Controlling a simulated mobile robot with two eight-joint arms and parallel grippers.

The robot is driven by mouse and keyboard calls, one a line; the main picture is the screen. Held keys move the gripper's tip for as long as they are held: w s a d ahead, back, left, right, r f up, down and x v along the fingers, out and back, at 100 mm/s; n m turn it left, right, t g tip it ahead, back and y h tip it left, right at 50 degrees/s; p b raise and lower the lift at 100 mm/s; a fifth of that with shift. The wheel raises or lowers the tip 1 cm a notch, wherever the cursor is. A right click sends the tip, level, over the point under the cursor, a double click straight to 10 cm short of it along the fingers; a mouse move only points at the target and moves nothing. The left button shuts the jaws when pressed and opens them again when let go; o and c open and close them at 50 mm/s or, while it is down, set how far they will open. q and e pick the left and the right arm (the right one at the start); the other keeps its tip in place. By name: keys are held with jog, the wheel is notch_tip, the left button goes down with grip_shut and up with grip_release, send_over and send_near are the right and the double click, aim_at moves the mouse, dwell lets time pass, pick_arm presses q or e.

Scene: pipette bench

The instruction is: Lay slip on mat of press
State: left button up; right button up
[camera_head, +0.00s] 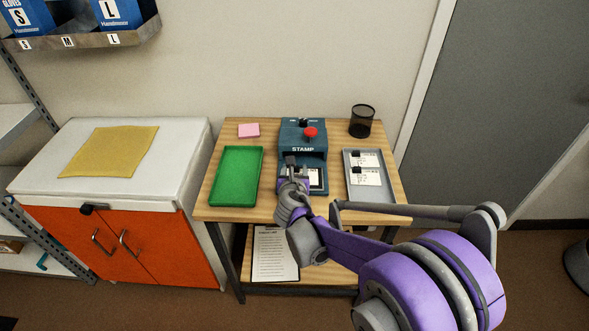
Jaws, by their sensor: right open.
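The blue-grey stamp press (303,134) with a red knob stands at the back middle of the wooden table. A white slip (315,178) shows at the dark mat in the press's front; my gripper hides its left part, so I cannot tell how flat it lies. My right gripper (291,160) is open at the front left of the press, just left of the slip. I cannot tell whether it touches the slip or press. More white slips (369,177) with black clips lie in the grey tray (349,192) on the right. My left gripper is out of view.
A green tray (237,176) lies left of the press, with a pink pad (248,130) behind it. A black mesh cup (361,121) stands at the back right. A clipboard (275,254) is on the lower shelf. My right arm crosses the table's front right.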

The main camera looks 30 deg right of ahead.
jog(key=r+p+v, duration=0.1)
jog(key=v, duration=1.1)
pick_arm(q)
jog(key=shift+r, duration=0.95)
pick_arm(e)
jog(key=s+a+f+m+g+y, duration=0.3)
jog(key=s+m, duration=0.7)
jog(key=m, duration=0.4)
jog(key=s+a+f+m+g+y, duration=0.3)
jog(key=s+m, duration=0.8)
jog(key=m, duration=0.4)
jog(key=a+f+y, duration=0.1)
jog(key=a+f, duration=0.1)
jog(key=a, duration=0.1)
jog(key=shift+s+f+m, duration=0.15)
jog(key=shift+m, duration=0.15)
